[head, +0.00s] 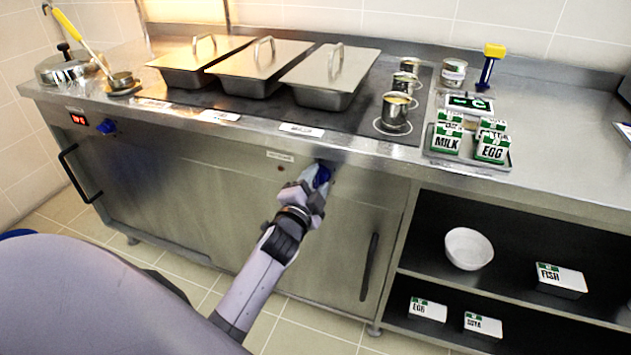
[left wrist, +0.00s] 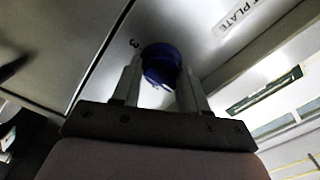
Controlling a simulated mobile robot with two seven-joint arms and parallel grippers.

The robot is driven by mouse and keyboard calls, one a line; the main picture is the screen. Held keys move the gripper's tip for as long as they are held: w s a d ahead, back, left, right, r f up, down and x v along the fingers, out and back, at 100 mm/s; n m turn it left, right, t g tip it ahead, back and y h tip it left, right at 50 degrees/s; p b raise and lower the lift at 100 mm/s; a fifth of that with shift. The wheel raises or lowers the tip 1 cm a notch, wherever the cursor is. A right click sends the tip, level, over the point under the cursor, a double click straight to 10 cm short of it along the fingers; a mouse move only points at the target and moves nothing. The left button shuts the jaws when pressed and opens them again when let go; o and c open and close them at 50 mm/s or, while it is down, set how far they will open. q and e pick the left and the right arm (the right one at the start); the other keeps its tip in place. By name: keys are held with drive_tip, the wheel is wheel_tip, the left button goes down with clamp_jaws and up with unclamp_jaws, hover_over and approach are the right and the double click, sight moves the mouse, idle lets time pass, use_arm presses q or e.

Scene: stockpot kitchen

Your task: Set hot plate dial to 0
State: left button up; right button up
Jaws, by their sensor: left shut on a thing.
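The blue hot plate dial (head: 323,175) sits on the steel cabinet front below the counter edge. My left gripper (head: 316,182) is at the dial, shut on it from the front. In the left wrist view the dial (left wrist: 161,64) lies between the two fingers of the left gripper (left wrist: 160,88). A "3" mark shows beside the dial there, and part of a label reading "T PLATE" (left wrist: 238,18). The dial's pointer and its present setting cannot be made out. My right gripper is not in view.
Several metal pots (head: 396,112) and lidded pans (head: 330,75) stand on the counter above. A second blue dial (head: 106,127) is at the left beside a red display (head: 78,119). A door handle (head: 370,267) stands out below right of my gripper. Open shelves are at right.

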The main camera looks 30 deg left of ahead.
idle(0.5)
use_arm(q)
drive_tip(key=o, duration=1)
drive_tip(key=shift+o, duration=0.2)
drive_tip(key=v, duration=0.7)
drive_tip(key=shift+p, duration=0.3)
drive_tip(key=s+d+f+n+g+h, duration=0.4)
drive_tip(key=s+d+f, duration=0.35)
drive_tip(key=s, duration=0.25)
drive_tip(key=s+d+f+n+g+h, duration=0.3)
drive_tip(key=s+d+f, duration=0.3)
drive_tip(key=s+f, duration=0.3)
wheel_tip(320, 180, up, 12)
drive_tip(key=a+p, duration=0.1)
drive_tip(key=p, duration=1.1)
drive_tip(key=shift+s+a+p, duration=0.15)
drive_tip(key=shift+s+p, duration=0.1)
drive_tip(key=shift+p, duration=0.05)
